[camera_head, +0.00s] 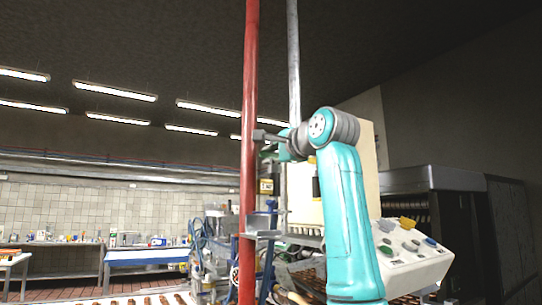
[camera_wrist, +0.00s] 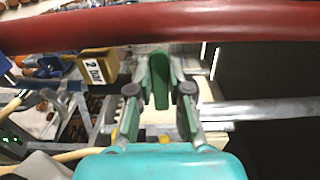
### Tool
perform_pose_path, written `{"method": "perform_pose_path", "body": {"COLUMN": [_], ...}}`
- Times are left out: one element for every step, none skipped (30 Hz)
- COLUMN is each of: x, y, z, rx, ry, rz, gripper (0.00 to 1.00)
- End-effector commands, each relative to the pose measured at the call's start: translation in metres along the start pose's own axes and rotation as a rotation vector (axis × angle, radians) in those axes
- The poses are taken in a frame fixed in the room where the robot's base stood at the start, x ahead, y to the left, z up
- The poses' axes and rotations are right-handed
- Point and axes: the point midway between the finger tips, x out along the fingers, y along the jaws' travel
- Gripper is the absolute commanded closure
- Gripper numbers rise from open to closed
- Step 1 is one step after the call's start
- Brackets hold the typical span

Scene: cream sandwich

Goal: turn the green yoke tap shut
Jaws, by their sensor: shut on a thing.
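The green yoke tap (camera_wrist: 160,88) shows in the middle of the wrist view as an upright green lever. My gripper (camera_wrist: 161,72) has one finger on each side of it and is shut on it. The fingers are grey with green parts, so the exact contact is hard to make out. In the head view my gripper (camera_head: 268,147) is small, just right of the red pipe, and the tap cannot be told apart there.
A red pipe (camera_head: 250,100) stands close to my gripper and crosses the top of the wrist view (camera_wrist: 230,25). A grey pipe (camera_head: 294,60) runs behind. A yellow "2 bar" box (camera_wrist: 97,64) sits left of my fingers. A control panel (camera_head: 412,245) stands at right.

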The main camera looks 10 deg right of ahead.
Motion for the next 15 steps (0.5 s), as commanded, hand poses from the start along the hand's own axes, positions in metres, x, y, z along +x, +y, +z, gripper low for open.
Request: {"method": "perform_pose_path", "body": {"x": [0.0001,0.0001,0.0000,0.0000,0.0000,0.0000,0.0000,0.0000,0.0000,0.0000,0.0000,0.0000,0.0000,0.0000,0.0000], "y": [0.0000,0.0000,0.0000,0.0000,-0.0001,-0.0001,-0.0001,-0.0001,-0.0001,-0.0001,-0.0001,-0.0001,-0.0001,-0.0001,-0.0001], "z": [-0.0005,-0.0005,-0.0005,-0.0005,-0.0005,-0.0005,-0.0005,-0.0005,-0.0004,-0.0004,-0.0004,-0.0003,-0.0003,-0.0003,-0.0002], "rx": [0.001,0.001,0.001,0.000,0.000,0.000,0.000,0.000,0.000,0.000,0.000,-0.001,-0.001,-0.001,-0.001], "ry": [0.001,0.001,0.001,0.001,0.001,0.001,0.001,0.001,0.001,0.001,0.001,0.001,0.001,0.000,0.000], "rz": [0.000,0.000,0.000,0.000,0.000,0.000,-0.001,0.000,-0.001,-0.001,-0.001,-0.001,-0.001,-0.001,-0.001], "gripper": [1.00,1.00,1.00,1.00,1.00,0.72,0.65,0.57,0.56,0.56,0.56,0.56,0.56,0.56,0.56]}}
